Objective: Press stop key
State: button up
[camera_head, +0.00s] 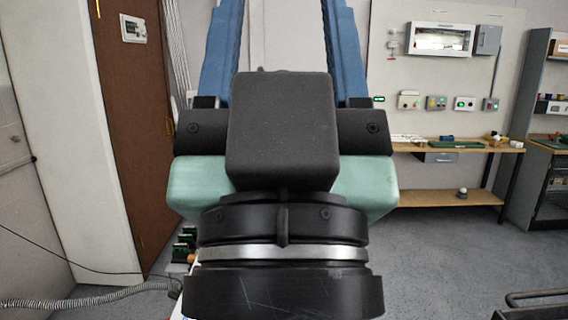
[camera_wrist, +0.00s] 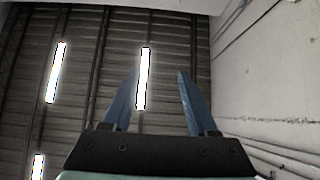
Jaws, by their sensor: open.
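No stop key can be made out for sure. Several small grey control boxes are fixed to the back wall right of my arm in the head view: a left box (camera_head: 409,101), a second box (camera_head: 436,103), a box with a green button (camera_head: 465,103) and a right box (camera_head: 491,104). Their markings are too small to read. My gripper (camera_wrist: 156,75) is open and empty, its two blue fingers apart and pointing up at the ceiling in the wrist view. In the head view it fills the middle, far from the boxes, with its fingertips above the frame.
A wooden workbench (camera_head: 450,147) with small parts stands below the boxes, with a lower shelf (camera_head: 450,198). A grey shelving unit (camera_head: 530,125) is at the right. A brown door (camera_head: 135,110) is left. A corrugated hose (camera_head: 80,298) lies low left. Grey floor is open before the bench.

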grip_shut()
dwell(1.3)
